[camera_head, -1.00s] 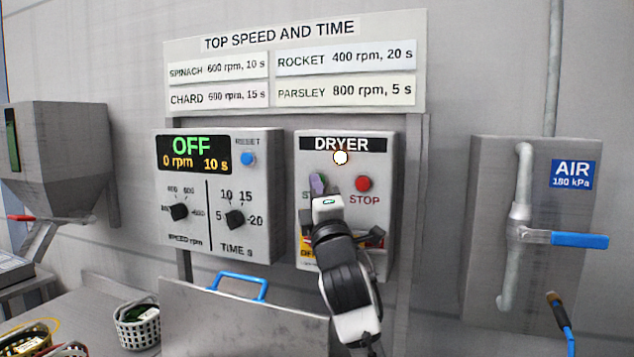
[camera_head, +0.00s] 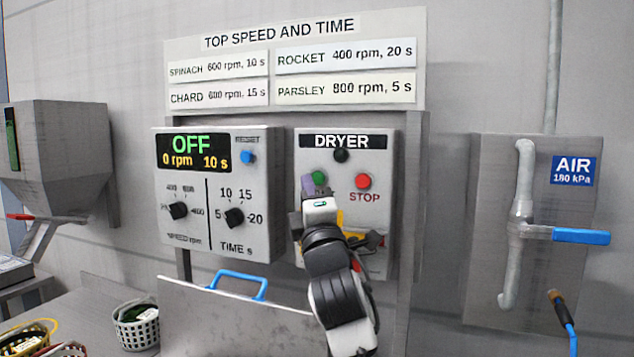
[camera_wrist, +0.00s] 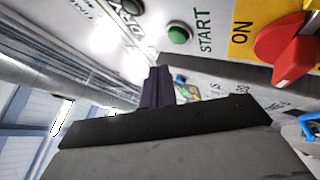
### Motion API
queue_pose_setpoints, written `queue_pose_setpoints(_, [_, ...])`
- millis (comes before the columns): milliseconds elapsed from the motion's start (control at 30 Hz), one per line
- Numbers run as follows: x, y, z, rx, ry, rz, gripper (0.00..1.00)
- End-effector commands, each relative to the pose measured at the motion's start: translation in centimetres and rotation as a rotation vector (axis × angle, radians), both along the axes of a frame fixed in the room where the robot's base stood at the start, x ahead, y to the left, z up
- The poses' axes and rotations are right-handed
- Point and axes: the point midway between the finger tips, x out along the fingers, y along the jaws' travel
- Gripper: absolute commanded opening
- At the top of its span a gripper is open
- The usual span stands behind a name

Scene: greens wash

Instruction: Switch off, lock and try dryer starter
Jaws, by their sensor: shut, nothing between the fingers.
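The dryer starter (camera_head: 382,205) is a grey wall box labelled DRYER with a dark lamp (camera_head: 340,155), a green START button (camera_head: 319,177) and a red STOP button (camera_head: 362,181). My gripper (camera_head: 318,191) is shut and empty, its fingertips just below and in front of the START button, apparently clear of it. In the wrist view the shut fingers (camera_wrist: 157,86) stand below the green button (camera_wrist: 178,35). A red rotary switch handle (camera_wrist: 288,50) sits beside a yellow ON label (camera_wrist: 241,38). My arm hides most of that switch in the head view, and its setting is unclear.
Left of the starter is a control box (camera_head: 262,190) with two knobs and a display reading OFF, 0 rpm, 10 s. A steel lid (camera_head: 230,310) with a blue handle stands below. An air pipe with a blue valve lever (camera_head: 580,237) is at right.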

Motion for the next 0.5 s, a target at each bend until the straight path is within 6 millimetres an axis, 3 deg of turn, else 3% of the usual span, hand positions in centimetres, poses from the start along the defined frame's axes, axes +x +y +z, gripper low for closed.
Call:
queue_pose_setpoints(233, [-2.1,0.9,0.0,0.000,-0.001,0.000,0.00])
queue_pose_setpoints(500, [-2.5,1.0,0.0,0.001,0.000,-0.001,0.00])
